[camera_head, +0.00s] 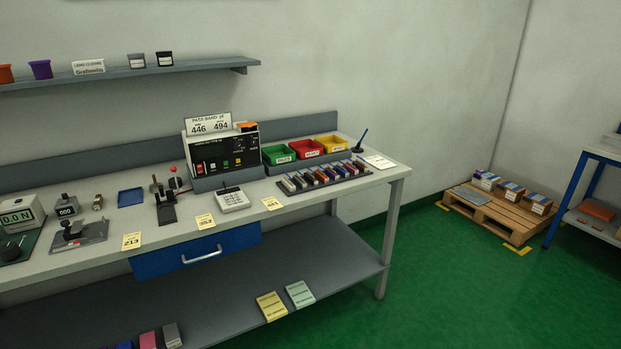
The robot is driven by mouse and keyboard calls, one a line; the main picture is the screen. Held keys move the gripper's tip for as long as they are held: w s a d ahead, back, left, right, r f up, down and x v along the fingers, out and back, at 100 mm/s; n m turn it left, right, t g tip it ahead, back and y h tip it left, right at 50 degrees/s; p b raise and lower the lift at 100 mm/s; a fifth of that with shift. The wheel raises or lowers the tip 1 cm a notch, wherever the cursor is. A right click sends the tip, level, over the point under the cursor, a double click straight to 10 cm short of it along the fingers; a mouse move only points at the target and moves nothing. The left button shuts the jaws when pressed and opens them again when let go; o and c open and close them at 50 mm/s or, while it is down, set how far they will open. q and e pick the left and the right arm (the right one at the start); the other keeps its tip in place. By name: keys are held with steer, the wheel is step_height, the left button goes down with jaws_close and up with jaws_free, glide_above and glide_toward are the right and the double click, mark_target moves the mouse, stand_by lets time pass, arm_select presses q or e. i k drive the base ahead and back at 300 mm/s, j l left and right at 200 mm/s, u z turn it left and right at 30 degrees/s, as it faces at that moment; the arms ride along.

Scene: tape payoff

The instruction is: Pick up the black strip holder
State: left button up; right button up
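No thing here is plainly marked as the black strip holder. A small black upright fixture (166,212) with a flat foot stands on the grey workbench (290,210), left of the white keypad device (232,199). A dark rack (352,182) with a row of several coloured blocks lies near the bench's right end. I cannot tell whether either one is the holder. Neither of my grippers is in view, and nothing in view is being held.
A black-and-white tester (215,155) and green (279,154), red (306,148) and yellow (331,145) bins stand at the bench's back. Left are gauges and a blue tray (131,197). A blue drawer (197,251) hangs below. Green floor lies open at right, before a pallet (495,212).

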mark_target(310, 179)
steer(key=i+z, duration=0.25)
steer(key=i, duration=0.3)
steer(key=i+z, duration=0.25)
steer(key=i, duration=0.35)
steer(key=i+j+z, duration=0.25)
steer(key=i, duration=0.3)
